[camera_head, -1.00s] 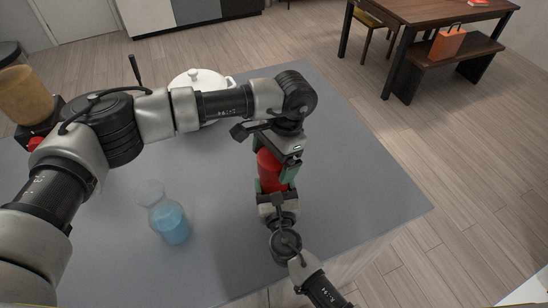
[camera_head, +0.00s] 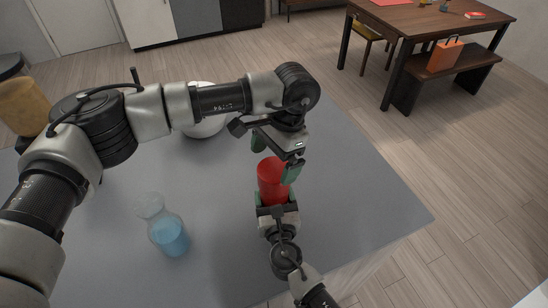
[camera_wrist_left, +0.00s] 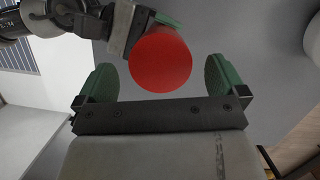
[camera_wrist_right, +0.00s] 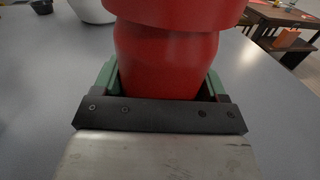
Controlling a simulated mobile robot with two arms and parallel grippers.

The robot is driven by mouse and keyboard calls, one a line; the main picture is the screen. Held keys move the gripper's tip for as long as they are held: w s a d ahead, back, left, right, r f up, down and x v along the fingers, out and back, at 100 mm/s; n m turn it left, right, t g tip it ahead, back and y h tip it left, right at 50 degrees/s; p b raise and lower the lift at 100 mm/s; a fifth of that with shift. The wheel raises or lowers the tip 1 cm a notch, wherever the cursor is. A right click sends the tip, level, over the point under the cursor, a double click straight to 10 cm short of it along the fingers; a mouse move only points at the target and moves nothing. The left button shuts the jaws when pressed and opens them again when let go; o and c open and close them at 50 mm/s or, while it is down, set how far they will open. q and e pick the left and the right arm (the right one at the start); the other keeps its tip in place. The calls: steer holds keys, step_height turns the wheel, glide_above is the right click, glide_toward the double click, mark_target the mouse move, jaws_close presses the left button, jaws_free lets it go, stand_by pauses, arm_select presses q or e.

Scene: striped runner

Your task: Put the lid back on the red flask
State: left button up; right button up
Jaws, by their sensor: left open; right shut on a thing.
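The red flask (camera_head: 272,192) is upright near the front of the grey table. My right gripper (camera_head: 276,203) is shut on its lower body. In the right wrist view the flask body (camera_wrist_right: 165,62) sits between the fingers, with a wider red lid (camera_wrist_right: 175,12) over it. The lid (camera_head: 270,167) sits on the flask top; whether it is fully seated I cannot tell. The left wrist view shows its round red top (camera_wrist_left: 160,63) from above. My left gripper (camera_head: 275,156) is open and empty just above the lid, its green fingers apart on either side.
A glass carafe of blue liquid (camera_head: 168,233) stands left of the flask. A white pot (camera_head: 205,124) stands farther back, partly hidden by my left arm. The table (camera_head: 370,190) is clear to the right of the flask.

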arm_select(q)
steer(key=n, duration=0.6)
steer(key=shift+n, duration=0.3)
steer(key=n, duration=0.4)
steer(key=shift+r, duration=0.15)
steer(key=n, duration=0.4)
steer(key=shift+s+d+h, duration=0.1)
steer(key=shift+h, duration=0.2)
steer(key=n, duration=0.4)
steer(key=shift+r+t, duration=0.1)
steer(key=shift+t, duration=0.2)
steer(key=n, duration=0.4)
steer(key=shift+r+h, duration=0.1)
steer(key=shift+h, duration=0.2)
steer(key=n, duration=0.8)
steer(key=shift+r, duration=0.15)
steer(key=n, duration=0.6)
steer(key=shift+r, duration=0.15)
steer(key=n, duration=0.6)
steer(key=shift+r+t+h, duration=0.15)
steer(key=shift+t+h, duration=0.15)
steer(key=shift+h, duration=0.1)
steer(key=n, duration=0.6)
steer(key=shift+r, duration=0.15)
steer(key=n, duration=0.3)
steer(key=shift+r+n, duration=0.1)
steer(key=shift+n, duration=0.2)
steer(key=n, duration=0.3)
steer(key=shift+r+n+t+h, duration=0.1)
steer(key=shift+n+t+h, duration=0.2)
